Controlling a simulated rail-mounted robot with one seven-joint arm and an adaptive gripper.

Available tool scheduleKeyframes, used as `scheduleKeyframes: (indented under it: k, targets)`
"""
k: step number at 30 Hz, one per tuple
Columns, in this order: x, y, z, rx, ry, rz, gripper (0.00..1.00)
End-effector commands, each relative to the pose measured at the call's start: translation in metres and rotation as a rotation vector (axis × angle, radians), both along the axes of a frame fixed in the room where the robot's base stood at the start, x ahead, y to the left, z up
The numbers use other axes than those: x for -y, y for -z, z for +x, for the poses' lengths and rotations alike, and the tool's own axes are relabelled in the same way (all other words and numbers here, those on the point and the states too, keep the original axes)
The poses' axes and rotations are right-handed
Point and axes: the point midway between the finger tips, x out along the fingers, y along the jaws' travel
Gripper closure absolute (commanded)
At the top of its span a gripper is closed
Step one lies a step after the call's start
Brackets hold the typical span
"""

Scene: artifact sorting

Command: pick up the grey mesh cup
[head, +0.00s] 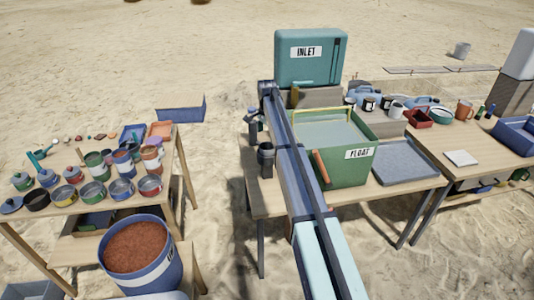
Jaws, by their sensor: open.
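No cup can be told for certain as the grey mesh cup at this size. Several small open cups stand on the left table; one with a grey inside (150,184) is at the front right of the group, beside a bluish-grey one (121,189). A pale grey mug (396,110) stands behind the green float tub (348,168) on the middle table. My arm reaches from the bottom middle up past the tub's left side.
The middle table (385,193) also holds a grey tray (405,162) and a teal inlet tank (310,62) at the back. Dark upright objects (266,160) stand left of my arm. A large bucket of reddish material (137,248) is at front left. Open sand separates the tables.

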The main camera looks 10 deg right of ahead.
Motion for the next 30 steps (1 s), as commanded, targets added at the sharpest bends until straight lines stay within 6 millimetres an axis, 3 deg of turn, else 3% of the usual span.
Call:
scheduleKeyframes:
  k: [11,21,29,30]
  targets:
    - [0.000,0.022,0.000,-0.001,0.000,0.000,0.01]
    - [-0.002,0.063,0.000,-0.001,0.000,0.000,0.01]
    - [-0.001,0.067,0.000,0.000,0.000,0.000,0.01]
    - [-0.001,0.067,0.000,0.000,0.000,0.000,0.16]
